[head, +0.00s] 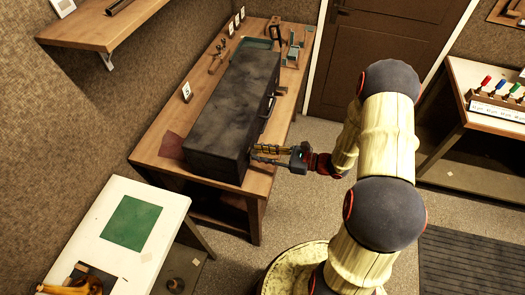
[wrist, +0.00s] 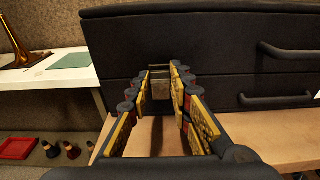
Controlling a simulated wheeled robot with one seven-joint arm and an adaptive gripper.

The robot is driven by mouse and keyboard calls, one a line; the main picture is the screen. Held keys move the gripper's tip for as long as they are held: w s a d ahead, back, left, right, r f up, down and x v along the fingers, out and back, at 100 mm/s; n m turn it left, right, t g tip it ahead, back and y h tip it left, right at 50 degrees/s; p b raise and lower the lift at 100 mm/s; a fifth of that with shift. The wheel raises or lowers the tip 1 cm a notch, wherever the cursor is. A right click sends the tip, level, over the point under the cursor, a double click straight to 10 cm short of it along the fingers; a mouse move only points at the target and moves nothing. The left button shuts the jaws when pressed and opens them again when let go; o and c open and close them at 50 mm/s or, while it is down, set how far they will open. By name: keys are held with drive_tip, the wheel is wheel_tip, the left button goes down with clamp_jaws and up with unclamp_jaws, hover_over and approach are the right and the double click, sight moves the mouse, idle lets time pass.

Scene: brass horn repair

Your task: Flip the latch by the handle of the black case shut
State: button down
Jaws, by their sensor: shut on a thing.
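The black case (head: 233,108) lies with its lid down on the wooden bench, its long front face towards my arm. Its handle (head: 268,114) is on that face, and shows at the right in the wrist view (wrist: 290,51). My gripper (head: 256,153) is at the near end of the front face. In the wrist view its fingers (wrist: 161,78) point straight at the case front and are shut on a small metal latch (wrist: 160,90) between their tips. The fingers hide part of the latch, so its exact angle cannot be told.
The wooden bench (head: 150,145) carries small tools and a teal tray (head: 258,43) beyond the case. A white table (head: 165,205) with a green mat (head: 131,222) stands at the near left. A shelf (head: 95,30) is on the left wall. Floor in front of the bench is open.

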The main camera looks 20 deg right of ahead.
drive_tip(key=shift+w+a+r+g+h+p, duration=0.2)
drive_tip(key=shift+r+g+h+p, duration=0.15)
drive_tip(key=shift+p, duration=0.3)
drive_tip(key=shift+f, duration=0.1)
drive_tip(key=c, duration=1.6)
unclamp_jaws()
drive_tip(key=v, duration=1.2)
